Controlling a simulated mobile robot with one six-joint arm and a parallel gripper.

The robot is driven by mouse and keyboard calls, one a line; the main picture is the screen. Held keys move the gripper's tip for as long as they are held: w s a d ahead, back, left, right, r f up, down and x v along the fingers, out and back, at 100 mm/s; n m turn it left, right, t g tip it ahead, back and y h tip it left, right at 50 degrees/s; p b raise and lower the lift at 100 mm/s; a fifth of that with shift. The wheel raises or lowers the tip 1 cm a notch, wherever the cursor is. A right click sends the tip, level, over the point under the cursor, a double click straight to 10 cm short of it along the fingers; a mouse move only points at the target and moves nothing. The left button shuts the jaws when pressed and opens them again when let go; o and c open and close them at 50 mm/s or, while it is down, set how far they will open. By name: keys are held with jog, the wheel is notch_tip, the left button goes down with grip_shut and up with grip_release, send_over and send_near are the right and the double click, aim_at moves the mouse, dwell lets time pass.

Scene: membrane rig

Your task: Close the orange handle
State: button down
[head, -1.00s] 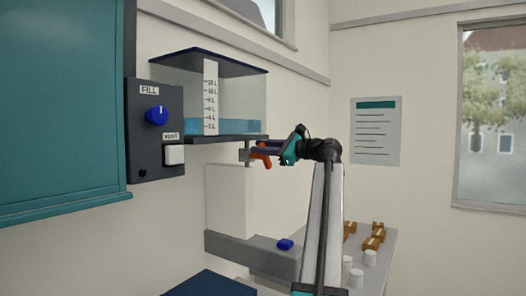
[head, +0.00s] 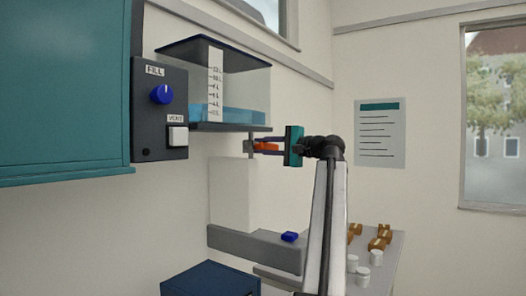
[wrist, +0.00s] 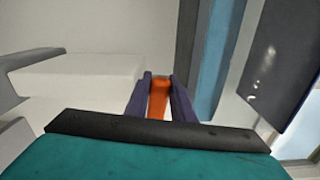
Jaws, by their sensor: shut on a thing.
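The orange handle (head: 266,147) sits on the pipe just under the water tank (head: 240,95). In the wrist view the orange handle (wrist: 159,98) lies between the two dark purple fingers. My gripper (head: 262,147) reaches in from the right and is shut on the handle. In the wrist view my gripper (wrist: 158,88) has a finger on each side of it. The handle's far end and its pivot are partly hidden.
A dark panel (head: 146,103) with a blue FILL knob (head: 162,94) and a white VENT button (head: 178,136) is on the wall at left. A white block (head: 232,195) stands below the tank on a grey ledge (head: 255,242). A blue piece (head: 289,236) lies on the ledge. Brown pieces and white cups are at right.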

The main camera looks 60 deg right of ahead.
jog(key=shift+f+n+b, duration=0.3)
jog(key=shift+n+b, duration=0.05)
jog(key=shift+n, duration=0.15)
jog(key=c, duration=1.5)
grip_release()
jog(key=shift+s, duration=0.1)
jog(key=s+b, duration=0.2)
jog(key=s, duration=1.1)
jog(key=shift+s, duration=0.35)
